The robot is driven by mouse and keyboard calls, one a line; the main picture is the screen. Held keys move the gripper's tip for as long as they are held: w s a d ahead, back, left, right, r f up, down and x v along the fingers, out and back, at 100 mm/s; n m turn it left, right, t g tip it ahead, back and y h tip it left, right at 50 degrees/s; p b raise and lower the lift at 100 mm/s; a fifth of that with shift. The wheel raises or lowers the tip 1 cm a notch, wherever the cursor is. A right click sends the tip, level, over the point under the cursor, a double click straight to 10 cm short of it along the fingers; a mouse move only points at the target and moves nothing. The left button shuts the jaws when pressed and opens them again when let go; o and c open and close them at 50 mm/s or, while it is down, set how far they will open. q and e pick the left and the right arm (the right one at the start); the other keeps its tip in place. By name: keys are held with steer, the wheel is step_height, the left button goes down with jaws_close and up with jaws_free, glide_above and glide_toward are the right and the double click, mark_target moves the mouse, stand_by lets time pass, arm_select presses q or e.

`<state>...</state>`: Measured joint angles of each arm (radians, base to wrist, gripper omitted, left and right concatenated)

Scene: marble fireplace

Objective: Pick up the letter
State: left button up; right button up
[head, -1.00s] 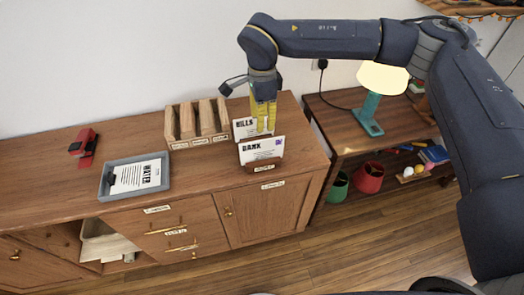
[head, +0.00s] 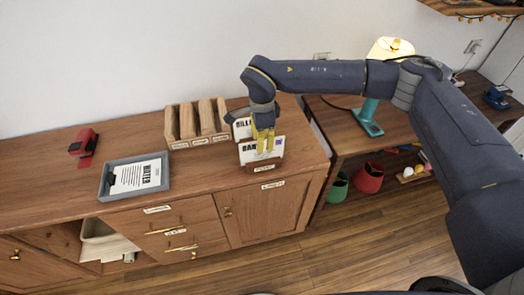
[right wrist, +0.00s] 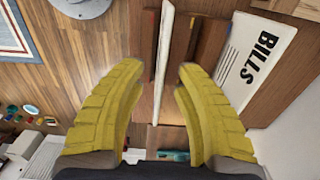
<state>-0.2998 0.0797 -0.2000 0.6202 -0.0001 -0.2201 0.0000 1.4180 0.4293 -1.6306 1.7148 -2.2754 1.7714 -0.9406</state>
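A white letter marked BANK (head: 274,151) stands upright in a small wooden holder (head: 262,167) near the cabinet's right end. A letter marked BILLS (head: 242,129) stands behind it and shows at the right in the right wrist view (right wrist: 255,60). My right gripper (head: 263,147) is over the BANK letter and covers part of its word. In the right wrist view its yellow fingers (right wrist: 158,80) are open, with the thin white edge of a letter (right wrist: 164,50), seemingly BANK, between them. Gaps show on both sides. My left gripper is not in view.
A wooden sorter (head: 197,123) with slots stands just left of the letters. A grey tray (head: 106,185) holds a WATER letter (head: 138,176), with a red stapler (head: 83,143) behind it. A teal lamp (head: 368,117) stands on the lower shelf unit to the right.

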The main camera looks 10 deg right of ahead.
steer(key=shift+f, duration=0.15)
jaws_close()
stand_by(0.6)
